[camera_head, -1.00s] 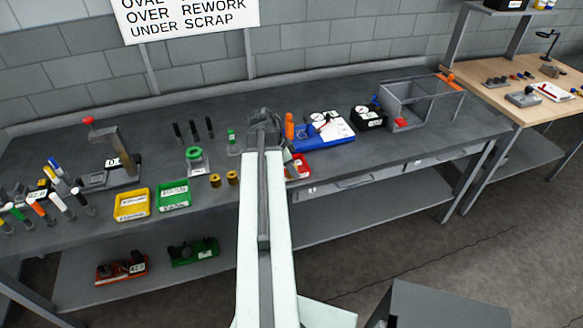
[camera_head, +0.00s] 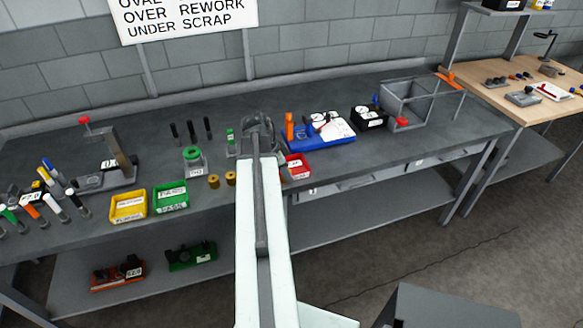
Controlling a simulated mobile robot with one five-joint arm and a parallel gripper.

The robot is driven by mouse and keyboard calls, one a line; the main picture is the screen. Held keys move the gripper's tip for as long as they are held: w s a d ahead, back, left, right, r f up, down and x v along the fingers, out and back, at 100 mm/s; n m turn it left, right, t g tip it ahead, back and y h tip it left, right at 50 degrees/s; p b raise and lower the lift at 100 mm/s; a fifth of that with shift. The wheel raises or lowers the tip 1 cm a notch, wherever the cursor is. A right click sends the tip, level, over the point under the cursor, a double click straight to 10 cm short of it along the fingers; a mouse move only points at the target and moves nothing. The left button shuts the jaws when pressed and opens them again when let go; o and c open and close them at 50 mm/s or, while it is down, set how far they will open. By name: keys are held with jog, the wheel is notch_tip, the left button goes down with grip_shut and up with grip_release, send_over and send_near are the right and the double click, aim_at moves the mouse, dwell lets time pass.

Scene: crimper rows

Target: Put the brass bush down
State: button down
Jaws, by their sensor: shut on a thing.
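My gripper (camera_head: 258,134) is over the middle of the grey bench, at the far end of my pale arm. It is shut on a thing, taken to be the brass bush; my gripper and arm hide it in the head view. Two other brass bushes, a left one (camera_head: 213,181) and a right one (camera_head: 231,178), stand upright near the bench's front edge, left of my arm. I cannot tell how high my gripper is above the bench (camera_head: 330,170).
Yellow (camera_head: 113,213) and green (camera_head: 160,202) trays sit at the front left, and a red tray (camera_head: 305,172) is just right of my arm. A green-topped gauge (camera_head: 193,167) is at left. A blue tray (camera_head: 345,139) and grey open-framed bin (camera_head: 405,105) are at right.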

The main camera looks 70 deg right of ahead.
send_over(296, 169)
jog(key=w, duration=0.1)
jog(key=shift+w+a+f+b, duration=0.1)
jog(key=shift+a+f+b, duration=0.25)
jog(key=shift+a+f, duration=0.1)
notch_tip(296, 169, down, 4)
jog(key=b, duration=0.4)
jog(key=shift+r, duration=0.25)
jog(key=shift+f, duration=0.25)
jog(key=c, duration=0.9)
grip_release()
jog(key=shift+r, duration=0.1)
